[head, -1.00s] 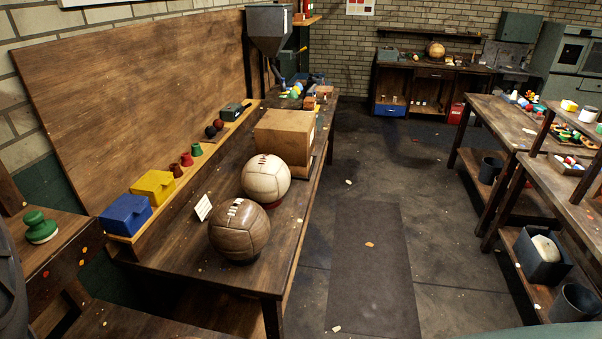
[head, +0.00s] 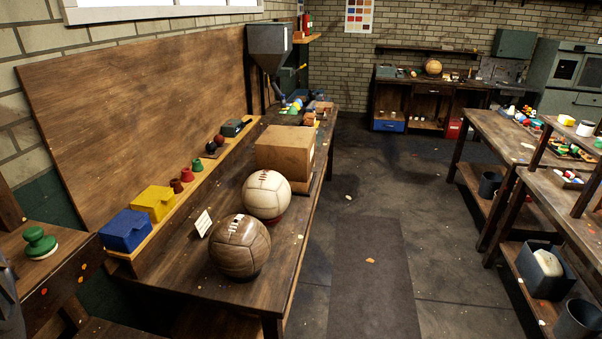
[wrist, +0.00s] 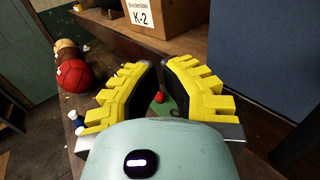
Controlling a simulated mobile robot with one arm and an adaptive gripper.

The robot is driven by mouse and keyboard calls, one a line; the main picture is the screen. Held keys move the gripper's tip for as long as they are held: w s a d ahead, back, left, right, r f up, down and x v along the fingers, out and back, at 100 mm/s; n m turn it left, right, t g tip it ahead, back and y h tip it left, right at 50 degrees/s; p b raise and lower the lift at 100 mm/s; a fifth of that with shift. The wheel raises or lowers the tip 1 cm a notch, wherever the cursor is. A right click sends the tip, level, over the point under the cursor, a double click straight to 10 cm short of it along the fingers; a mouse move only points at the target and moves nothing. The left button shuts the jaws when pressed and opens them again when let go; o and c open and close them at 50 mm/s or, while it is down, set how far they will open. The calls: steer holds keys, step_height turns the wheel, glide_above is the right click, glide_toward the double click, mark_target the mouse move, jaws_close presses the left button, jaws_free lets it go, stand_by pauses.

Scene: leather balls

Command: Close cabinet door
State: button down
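No cabinet door stands out clearly at close range. In the head view, a grey-green wall cabinet (head: 513,43) hangs at the back right, and its front looks shut. Below and left of it is a dark wooden bench unit (head: 431,89) with open compartments. In the wrist view, a flat blue panel (wrist: 245,45) stands upright at the right; I cannot tell if it is a door. My gripper (wrist: 160,66) has two yellow-padded fingers held apart with nothing between them. It is not seen in the head view.
A long workbench (head: 190,285) at the left holds a brown ball (head: 239,247), a cream ball (head: 267,195) and a cardboard box (head: 284,149). Tables (head: 500,135) with small items line the right. In the wrist view, a red ball (wrist: 75,75) lies left.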

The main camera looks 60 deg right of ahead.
step_height(320, 180, up, 8)
steer(key=shift+f, duration=0.2)
stand_by(0.6)
